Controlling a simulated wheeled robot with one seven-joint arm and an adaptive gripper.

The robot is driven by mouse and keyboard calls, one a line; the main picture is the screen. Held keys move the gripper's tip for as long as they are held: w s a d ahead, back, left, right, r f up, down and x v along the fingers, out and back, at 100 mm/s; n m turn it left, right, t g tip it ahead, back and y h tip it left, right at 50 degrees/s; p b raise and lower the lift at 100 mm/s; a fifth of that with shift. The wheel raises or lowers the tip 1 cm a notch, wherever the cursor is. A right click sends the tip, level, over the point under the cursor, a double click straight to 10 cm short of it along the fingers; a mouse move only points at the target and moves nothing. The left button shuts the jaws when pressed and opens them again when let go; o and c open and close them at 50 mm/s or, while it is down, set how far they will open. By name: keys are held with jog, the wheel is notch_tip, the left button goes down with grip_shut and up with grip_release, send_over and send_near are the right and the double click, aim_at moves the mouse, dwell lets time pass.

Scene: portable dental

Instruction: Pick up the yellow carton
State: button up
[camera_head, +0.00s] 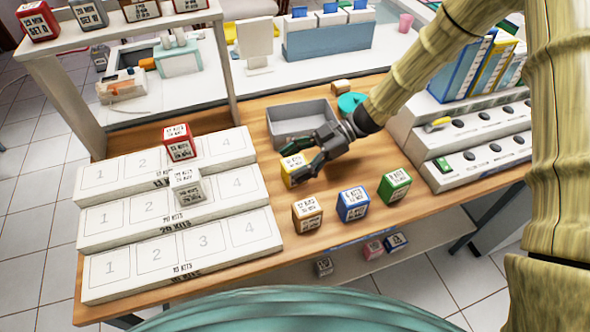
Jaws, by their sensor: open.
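The yellow carton (291,171) stands on the wooden table (275,240), right of the stepped white rack and in front of the grey bin. My gripper (304,164) is open at the carton, with its dark fingers at the carton's upper right. The fingers hide part of the carton's right side. I cannot tell whether they touch it.
A brown carton (307,214), a blue carton (353,204) and a green carton (394,187) stand in front of my gripper. The grey bin (292,108) is behind. The stepped rack (215,240) holds a red carton (179,142) and a white carton (186,185).

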jog(key=shift+s+r, duration=0.2)
jog(key=c, duration=1.1)
jog(key=shift+w, duration=0.1)
